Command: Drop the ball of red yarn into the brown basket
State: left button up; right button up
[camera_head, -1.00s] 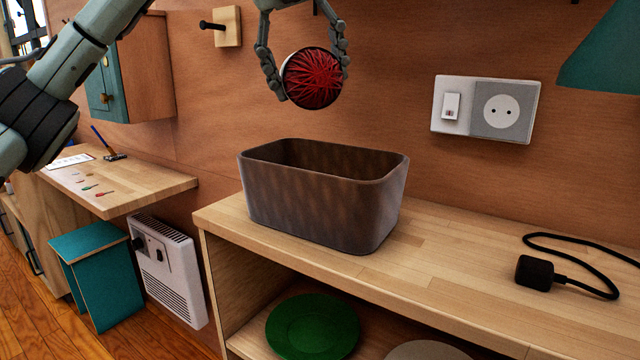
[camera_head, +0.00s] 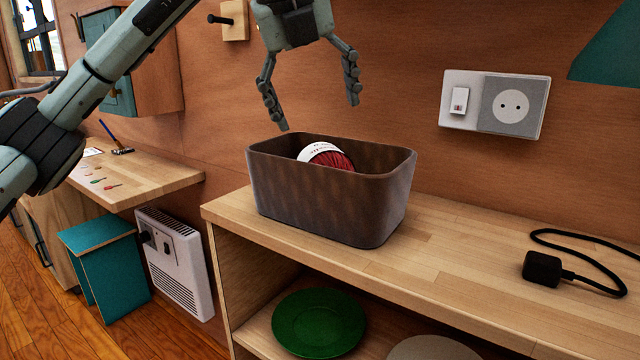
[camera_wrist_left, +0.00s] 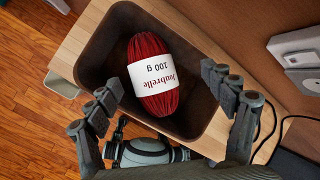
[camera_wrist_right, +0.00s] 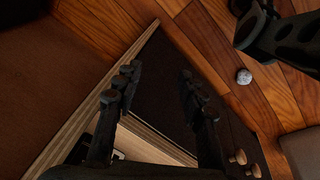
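The ball of red yarn (camera_head: 332,159) with its white paper band is inside the brown basket (camera_head: 330,205), its top showing just above the near rim. In the left wrist view the whole yarn (camera_wrist_left: 152,66) lies within the basket's dark walls (camera_wrist_left: 95,62). My left gripper (camera_head: 318,115) is above the basket, fingers spread and empty, apart from the yarn. My right gripper (camera_wrist_right: 160,95) shows only in the right wrist view, fingers apart with nothing between them.
The basket stands on a wooden shelf top (camera_head: 450,255). A black plug and cable (camera_head: 545,268) lie to the right. A wall socket (camera_head: 495,104) is behind. A green plate (camera_head: 318,322) is on the lower shelf. A wooden peg mount (camera_head: 233,20) is on the wall.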

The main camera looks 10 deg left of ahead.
pick_arm(q)
jog(key=shift+o, duration=0.3)
jog(key=v, duration=1.2)
jog(key=x, duration=1.2)
notch_tip(320, 180, up, 4)
jog(key=shift+r, duration=0.1)
